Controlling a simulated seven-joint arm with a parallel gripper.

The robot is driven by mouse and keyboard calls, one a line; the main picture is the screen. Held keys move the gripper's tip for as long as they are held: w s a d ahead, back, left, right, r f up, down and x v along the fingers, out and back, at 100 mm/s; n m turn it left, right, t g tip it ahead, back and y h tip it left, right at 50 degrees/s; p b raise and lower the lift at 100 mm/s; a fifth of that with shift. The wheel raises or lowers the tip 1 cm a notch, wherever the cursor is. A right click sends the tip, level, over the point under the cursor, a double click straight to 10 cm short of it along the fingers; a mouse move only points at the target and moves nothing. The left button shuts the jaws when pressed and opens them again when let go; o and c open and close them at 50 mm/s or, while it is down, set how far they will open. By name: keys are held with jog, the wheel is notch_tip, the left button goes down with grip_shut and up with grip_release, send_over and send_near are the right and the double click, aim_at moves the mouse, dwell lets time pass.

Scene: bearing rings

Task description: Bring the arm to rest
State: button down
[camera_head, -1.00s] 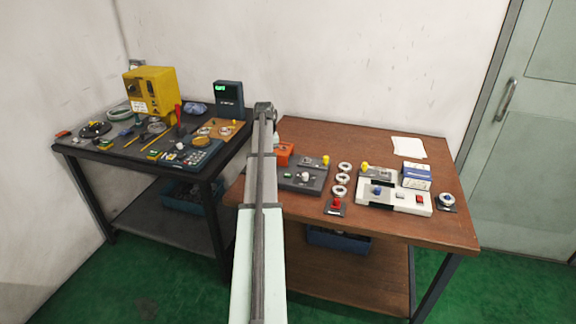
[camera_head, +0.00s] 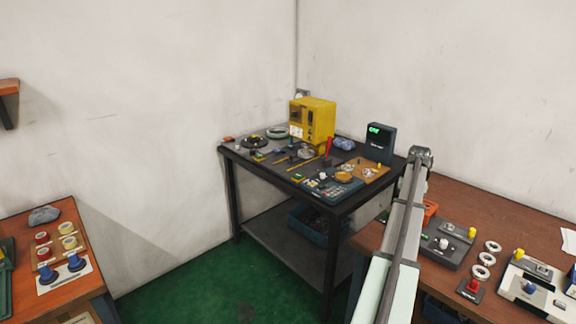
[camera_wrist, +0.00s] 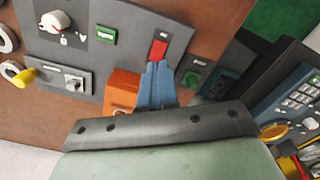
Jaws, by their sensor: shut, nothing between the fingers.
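My arm (camera_head: 399,240) reaches forward in the head view, its far end beside the gap between the black table and the brown table. In the wrist view my gripper (camera_wrist: 157,66) shows as narrow blue-grey fingers, shut with nothing between them. The fingertips appear over the dark control panel (camera_wrist: 105,62) on the brown table, just below a red switch (camera_wrist: 159,48) in the picture. An orange box (camera_wrist: 122,88) is just left of the fingers. I cannot tell the height of the fingers above the panel. In the head view the fingers are not clearly visible.
The black table (camera_head: 262,226) holds a yellow machine (camera_head: 313,120), a dark display box (camera_head: 381,144) and small parts. The brown table (camera_head: 486,205) holds bearing rings (camera_head: 482,271) and panels. Another wooden table (camera_head: 62,295) stands at left. Green floor (camera_head: 190,290) is open between.

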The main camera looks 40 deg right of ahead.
jog(key=w+a+f+n, duration=0.2)
jog(key=w+a+f, duration=0.3)
jog(key=w+a, duration=0.4)
jog(key=w+a+f+n, duration=0.1)
jog(key=w+a+f, duration=0.5)
jog(key=a, duration=0.5)
jog(key=w+a+f+n, duration=0.2)
jog(key=w+a+f, duration=0.2)
jog(key=w+a, duration=0.55)
jog(key=w+a+f+n, duration=0.15)
jog(key=a+f, duration=0.35)
jog(key=a, duration=1.3)
jog(key=w+a+f+n, duration=0.1)
jog(key=a+f+n, duration=0.3)
jog(key=a, duration=1.3)
jog(key=s+a+f+n, duration=0.1)
jog(key=s+a+f, duration=0.15)
jog(key=a, duration=0.45)
jog(key=s+a+f+n, duration=0.1)
jog(key=s+a, duration=0.2)
jog(key=a, duration=0.3)
jog(key=s+f+g, duration=0.3)
jog(key=s+f, duration=0.7)
jog(key=s, duration=0.4)
jog(key=s+f+g, duration=0.3)
jog(key=s+f, duration=0.8)
jog(key=s, duration=0.4)
jog(key=shift+s+g, duration=0.25)
jog(key=shift+g, duration=0.15)
